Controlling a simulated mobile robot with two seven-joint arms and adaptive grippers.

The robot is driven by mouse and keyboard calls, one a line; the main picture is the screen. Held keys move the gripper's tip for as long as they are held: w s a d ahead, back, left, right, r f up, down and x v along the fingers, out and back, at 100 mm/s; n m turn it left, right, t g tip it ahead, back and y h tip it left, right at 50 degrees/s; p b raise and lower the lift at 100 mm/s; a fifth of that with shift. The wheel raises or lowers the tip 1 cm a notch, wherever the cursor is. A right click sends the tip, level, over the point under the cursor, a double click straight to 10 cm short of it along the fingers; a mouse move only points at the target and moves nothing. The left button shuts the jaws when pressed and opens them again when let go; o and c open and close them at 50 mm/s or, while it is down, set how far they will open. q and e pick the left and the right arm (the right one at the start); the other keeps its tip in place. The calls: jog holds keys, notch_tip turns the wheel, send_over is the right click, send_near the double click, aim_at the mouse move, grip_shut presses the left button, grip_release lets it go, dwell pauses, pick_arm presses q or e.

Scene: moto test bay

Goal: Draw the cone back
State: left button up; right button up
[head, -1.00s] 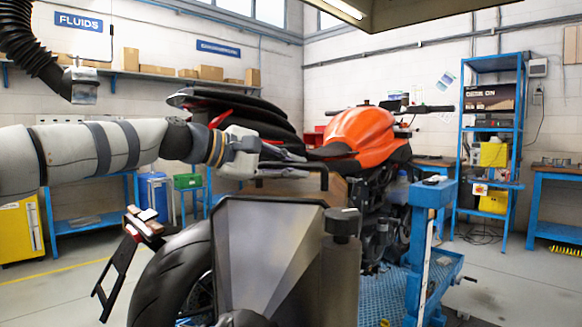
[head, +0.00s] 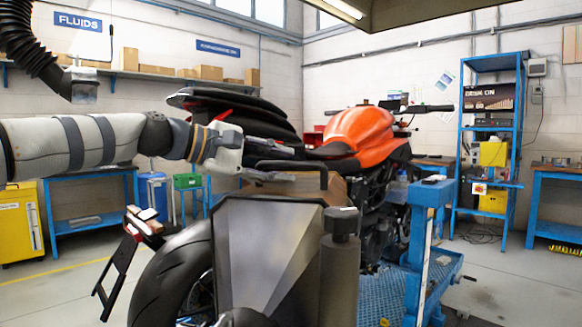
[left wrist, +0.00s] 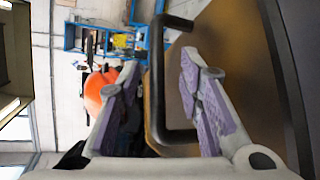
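The cone is a grey, faceted metal hood (head: 250,250) in the front middle of the head view, behind the motorcycle's rear wheel. A black bar handle (head: 325,172) stands on its top edge. My left gripper (head: 295,163) is open at this handle, one finger above the bar and one below it. In the left wrist view the handle (left wrist: 157,75) runs between the two spread fingers (left wrist: 160,88), with visible gaps on both sides. My right gripper is in neither view.
An orange motorcycle (head: 360,130) stands just beyond the cone. A dark post (head: 340,265) stands close at the cone's right, and a blue lift frame (head: 425,230) farther right. A black hose (head: 35,50) hangs upper left.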

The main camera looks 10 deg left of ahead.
pick_arm(q)
jog(key=v, duration=0.9)
jog(key=shift+s+a, duration=0.1)
